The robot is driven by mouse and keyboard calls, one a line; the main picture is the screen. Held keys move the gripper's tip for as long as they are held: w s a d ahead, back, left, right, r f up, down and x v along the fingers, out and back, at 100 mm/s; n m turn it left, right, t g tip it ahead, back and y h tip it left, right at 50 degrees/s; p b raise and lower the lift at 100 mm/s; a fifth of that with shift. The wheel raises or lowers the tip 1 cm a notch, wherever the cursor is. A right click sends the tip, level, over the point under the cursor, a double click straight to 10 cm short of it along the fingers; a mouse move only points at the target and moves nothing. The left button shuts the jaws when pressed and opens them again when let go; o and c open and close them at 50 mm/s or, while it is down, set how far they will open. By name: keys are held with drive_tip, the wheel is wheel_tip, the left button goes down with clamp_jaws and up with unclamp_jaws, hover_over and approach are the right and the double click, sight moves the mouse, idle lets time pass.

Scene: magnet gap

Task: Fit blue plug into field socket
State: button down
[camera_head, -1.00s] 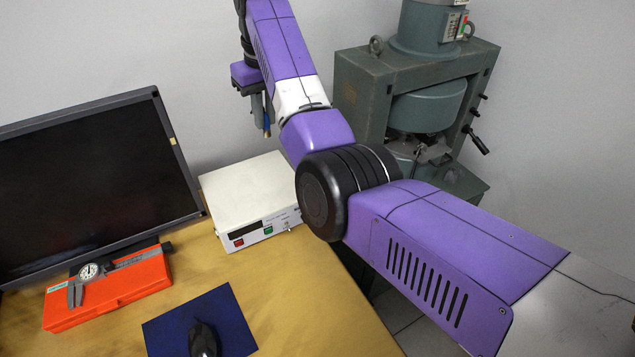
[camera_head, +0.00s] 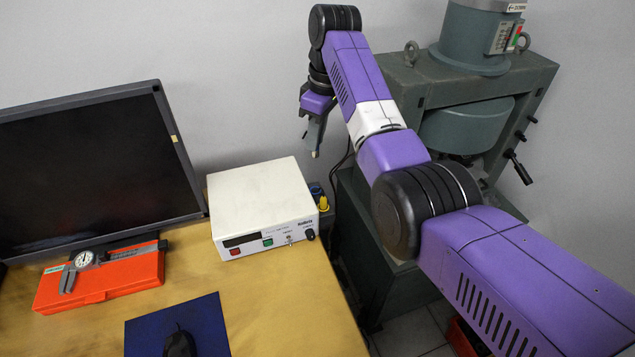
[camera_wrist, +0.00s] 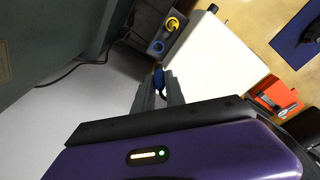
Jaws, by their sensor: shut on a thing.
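My gripper (camera_head: 314,148) is raised above the far right corner of the white box, pointing down. In the wrist view my gripper (camera_wrist: 160,92) is shut on the blue plug (camera_wrist: 158,80), whose blue body shows between the fingers. A small grey socket block (camera_wrist: 166,38) lies beyond the fingertips, beside the white box. It carries a round blue socket (camera_wrist: 157,46) and a yellow ring-shaped part (camera_wrist: 171,24). In the head view the yellow part (camera_head: 323,203) and blue part (camera_head: 315,188) show below the gripper. The plug is apart from the block.
The white box (camera_head: 262,205) stands at the desk's back right edge. A grey-green machine (camera_head: 475,100) stands at right, with dark cables between it and the desk. A monitor (camera_head: 95,170), an orange case with caliper (camera_head: 100,278) and a mouse on a blue mat (camera_head: 210,325) are left.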

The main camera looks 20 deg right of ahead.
wheel_tip(320, 180, down, 14)
drive_tip(key=shift+r, duration=0.1)
idle(0.4)
drive_tip(key=shift+b, duration=0.3)
drive_tip(key=c, duration=1.8)
unclamp_jaws()
drive_tip(key=shift+o, duration=0.6)
drive_tip(key=shift+r, duration=0.15)
wheel_tip(320, 180, up, 12)
drive_tip(key=s+d, duration=0.1)
drive_tip(key=shift+s+f+p, duration=0.15)
drive_tip(key=shift+f+p, duration=0.05)
drive_tip(key=shift+p, duration=0.25)
